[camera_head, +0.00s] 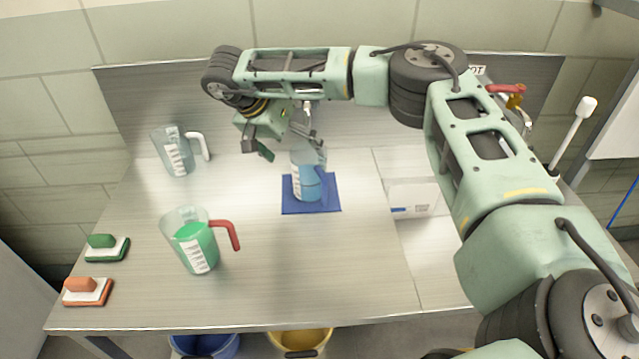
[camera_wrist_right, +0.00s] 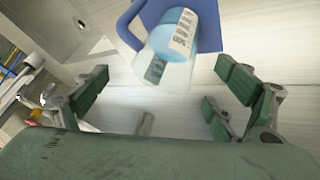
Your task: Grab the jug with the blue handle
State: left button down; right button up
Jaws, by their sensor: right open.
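The jug with the blue handle (camera_head: 306,178) stands upright on a blue mat (camera_head: 312,208) in the middle of the table. It is clear, holds blue liquid and has a white label. In the head view its handle is at the lower right. My right gripper (camera_head: 285,148) is open and empty, just behind and above the jug. The right wrist view shows the open fingers (camera_wrist_right: 160,98) with the jug (camera_wrist_right: 172,58) beyond them and its handle (camera_wrist_right: 130,22) at the upper left. I see no contact. My left gripper is out of view.
A jug with a white handle (camera_head: 177,155) stands at the back left. A jug of green liquid with a red handle (camera_head: 193,245) stands front left. Two brushes (camera_head: 106,248) (camera_head: 88,291) lie at the left edge. A white box (camera_head: 411,197) is right of the mat. The front middle is clear.

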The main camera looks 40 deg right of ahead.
aim_at(313, 180)
jog(key=shift+f, duration=0.25)
jog(key=p+x, duration=0.2)
jog(key=x, duration=0.4)
jog(key=shift+w+a+f+p, duration=0.2)
jog(key=shift+f+p, duration=0.1)
jog(key=shift+f, duration=0.05)
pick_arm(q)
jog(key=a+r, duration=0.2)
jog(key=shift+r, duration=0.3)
pick_arm(e)
jog(key=c, duration=1.5)
jog(key=shift+c, duration=0.3)
